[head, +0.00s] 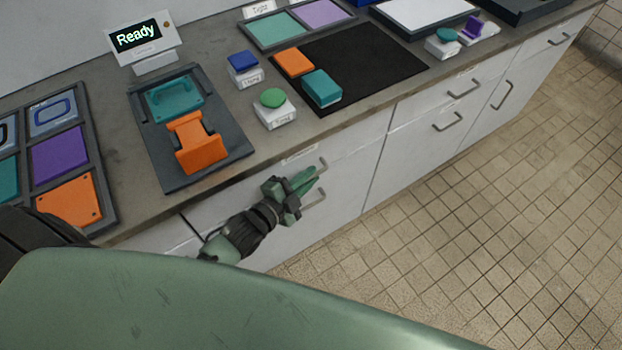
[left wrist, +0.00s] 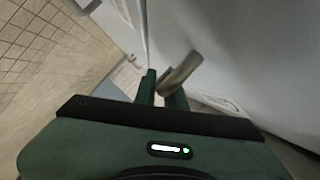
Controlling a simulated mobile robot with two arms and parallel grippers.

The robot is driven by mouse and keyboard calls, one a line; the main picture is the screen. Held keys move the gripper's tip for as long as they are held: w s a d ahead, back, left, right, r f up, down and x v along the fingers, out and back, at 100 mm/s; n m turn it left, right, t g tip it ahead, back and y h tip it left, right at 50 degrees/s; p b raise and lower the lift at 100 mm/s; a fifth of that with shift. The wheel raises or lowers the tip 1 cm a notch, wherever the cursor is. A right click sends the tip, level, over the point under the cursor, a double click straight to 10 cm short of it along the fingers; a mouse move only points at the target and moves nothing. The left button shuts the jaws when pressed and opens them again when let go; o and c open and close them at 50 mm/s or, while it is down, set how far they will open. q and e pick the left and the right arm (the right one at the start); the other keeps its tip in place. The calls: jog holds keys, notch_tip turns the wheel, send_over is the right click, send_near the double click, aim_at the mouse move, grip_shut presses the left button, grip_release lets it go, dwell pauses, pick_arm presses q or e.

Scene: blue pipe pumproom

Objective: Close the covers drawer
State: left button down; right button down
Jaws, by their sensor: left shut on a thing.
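A white drawer front (head: 345,152) with a small label is set under the counter edge, below the green button. The label is too small to read, so I cannot confirm that it is the covers drawer. My left gripper (head: 308,179) is at this drawer's metal handle (head: 322,163), with its green fingers shut on it. In the left wrist view the fingers (left wrist: 163,88) close around the curved handle (left wrist: 183,70). The drawer front looks flush or nearly flush with the cabinet; I cannot tell if a small gap is left. My right gripper is not in view.
The counter above holds a dark fixture with an orange part (head: 197,145), a green button (head: 273,97), a black mat (head: 375,65) and a tray of coloured tiles (head: 62,155). More handled fronts (head: 447,121) lie to the right. The tiled floor (head: 480,230) is clear.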

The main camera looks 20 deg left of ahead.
pick_arm(q)
jog(key=c, duration=1.8)
grip_release()
jog(key=shift+w+a, duration=0.15)
jog(key=shift+a, duration=0.1)
jog(key=shift+o, duration=0.2)
jog(key=v, duration=0.7)
jog(key=shift+s, duration=0.4)
jog(key=shift+r, duration=0.15)
